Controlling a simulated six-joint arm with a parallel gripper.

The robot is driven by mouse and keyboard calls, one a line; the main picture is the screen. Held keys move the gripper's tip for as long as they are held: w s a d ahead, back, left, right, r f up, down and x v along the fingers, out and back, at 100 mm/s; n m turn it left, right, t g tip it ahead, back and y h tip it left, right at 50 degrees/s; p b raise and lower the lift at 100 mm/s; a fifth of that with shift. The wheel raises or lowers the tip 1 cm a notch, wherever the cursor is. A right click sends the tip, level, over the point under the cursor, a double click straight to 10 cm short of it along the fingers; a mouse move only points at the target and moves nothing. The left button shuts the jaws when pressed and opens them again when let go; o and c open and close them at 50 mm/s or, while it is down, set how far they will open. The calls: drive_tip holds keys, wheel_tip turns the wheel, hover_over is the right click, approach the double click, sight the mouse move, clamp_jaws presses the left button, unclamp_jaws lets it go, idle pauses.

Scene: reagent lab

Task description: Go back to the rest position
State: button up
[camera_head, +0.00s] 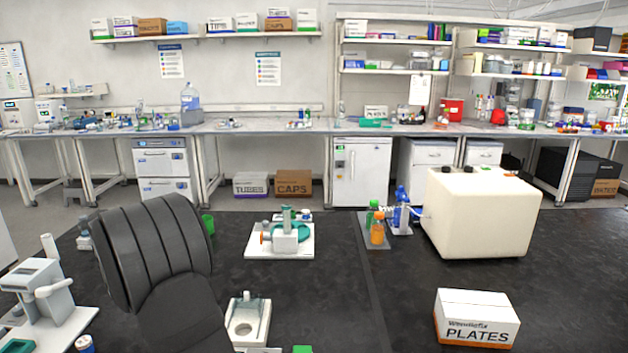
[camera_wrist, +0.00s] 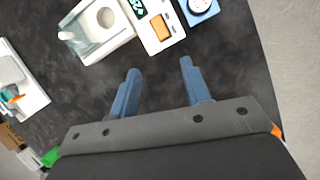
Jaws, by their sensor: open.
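My gripper (camera_wrist: 157,92) shows in the wrist view with its two blue fingers apart and nothing between them. It hangs above the black bench top (camera_wrist: 225,85), and the fingertips touch nothing that I can see. In the head view my dark ribbed arm rises at the left front, and the gripper itself is not visible there.
A white device with a round recess (camera_head: 246,322) stands at the front; it also shows in the wrist view (camera_wrist: 97,27). A white device with a teal disc (camera_head: 284,237), bottles (camera_head: 377,231), a cream box-shaped machine (camera_head: 481,215) and a PLATES box (camera_head: 476,318) stand farther right.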

drive_tip(key=shift+d+f+m, duration=0.15)
drive_tip(key=shift+d+m, duration=0.05)
drive_tip(key=shift+m, duration=0.9)
drive_tip(key=o, duration=1.2)
drive_tip(key=shift+o, duration=0.2)
drive_tip(key=s+d+r+m+y, duration=0.2)
drive_tip(key=s+d+r+m, duration=0.3)
drive_tip(key=r, duration=0.4)
drive_tip(key=s+d+r+m+y, duration=0.2)
drive_tip(key=s+r+m, duration=0.2)
drive_tip(key=r+m, duration=0.4)
wheel_tip(320, 180, down, 9)
drive_tip(key=shift+w, duration=0.2)
drive_tip(key=shift+r, duration=0.1)
